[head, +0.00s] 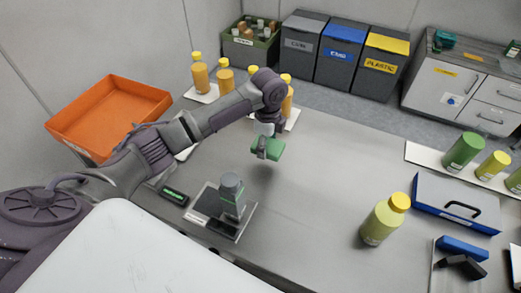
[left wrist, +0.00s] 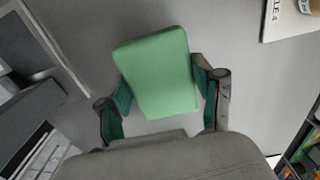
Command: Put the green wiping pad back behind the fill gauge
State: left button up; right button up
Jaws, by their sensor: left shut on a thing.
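The green wiping pad (head: 269,149) is held in my left gripper (head: 266,148), above the grey table and apart from it. In the left wrist view the pad (left wrist: 157,72) is a pale green block between the two fingers of the gripper (left wrist: 162,103). I cannot tell for certain whether this is the fill gauge. My right gripper does not show.
A small box with a green display (head: 173,196) lies left of the plate. An orange crate (head: 108,112) is at the far left. Orange bottles (head: 225,76) stand along the back. A yellow-green bottle (head: 383,220) and a blue case (head: 455,205) stand right. The table's middle is clear.

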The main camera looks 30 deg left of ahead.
pick_arm(q)
jog(key=shift+s+a+f, duration=0.15)
jog(key=shift+a+f, duration=0.4)
jog(key=shift+a, duration=0.35)
jog(key=shift+f, duration=0.25)
notch_tip(320, 180, down, 3)
jog(key=shift+f+p, duration=0.15)
jog(key=shift+p, duration=0.45)
jog(key=shift+f, duration=0.2)
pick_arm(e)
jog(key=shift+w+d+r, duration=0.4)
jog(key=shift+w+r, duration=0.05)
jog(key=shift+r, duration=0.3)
pick_arm(q)
jog(key=shift+f, duration=0.15)
jog(key=o, duration=1.2)
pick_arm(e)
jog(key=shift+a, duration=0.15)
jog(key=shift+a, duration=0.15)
